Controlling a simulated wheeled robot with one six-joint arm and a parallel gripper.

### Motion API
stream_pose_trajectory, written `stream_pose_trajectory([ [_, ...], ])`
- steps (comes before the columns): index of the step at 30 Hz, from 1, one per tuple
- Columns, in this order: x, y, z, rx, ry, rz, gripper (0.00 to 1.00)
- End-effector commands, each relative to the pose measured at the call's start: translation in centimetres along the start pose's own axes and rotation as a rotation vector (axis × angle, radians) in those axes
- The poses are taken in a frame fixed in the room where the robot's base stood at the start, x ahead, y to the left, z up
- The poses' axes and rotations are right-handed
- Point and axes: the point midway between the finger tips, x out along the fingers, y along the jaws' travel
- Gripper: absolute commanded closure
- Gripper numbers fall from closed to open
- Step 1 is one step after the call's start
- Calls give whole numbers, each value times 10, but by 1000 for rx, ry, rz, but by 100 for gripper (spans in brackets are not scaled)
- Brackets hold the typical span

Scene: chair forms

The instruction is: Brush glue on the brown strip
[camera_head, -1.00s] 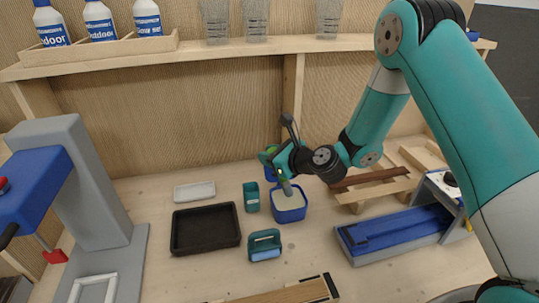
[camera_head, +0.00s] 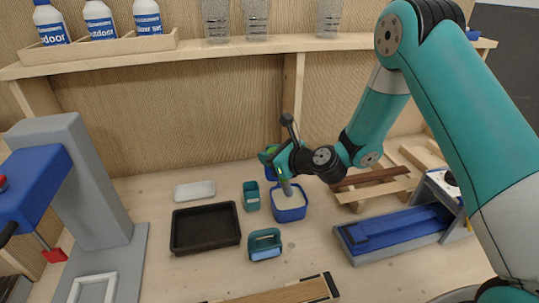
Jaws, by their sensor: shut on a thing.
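My gripper (camera_head: 281,168) is shut on a brush (camera_head: 286,187), whose handle is mostly hidden by the fingers. The brush points down into a blue pot (camera_head: 290,214) of pale, cream-coloured glue (camera_head: 293,201). Its lower end is at or in the glue; I cannot tell how deep. A dark brown strip (camera_head: 368,178) lies across a light wooden rack (camera_head: 378,190) to the right of the gripper, apart from it. My arm hides part of that area.
A black tray (camera_head: 206,249), a white tray (camera_head: 195,191) and small teal holders (camera_head: 265,256) stand left of the pot. A blue-topped fixture (camera_head: 397,230) is at right, a grey-blue press (camera_head: 75,180) at left. A wooden board (camera_head: 285,294) lies in front. A shelf (camera_head: 230,51) runs above.

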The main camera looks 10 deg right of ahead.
Motion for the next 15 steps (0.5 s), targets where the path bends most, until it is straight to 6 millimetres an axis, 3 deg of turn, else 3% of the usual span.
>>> stream_pose_trajectory([
  [15,2,1,-6,0,-1,0,100],
])
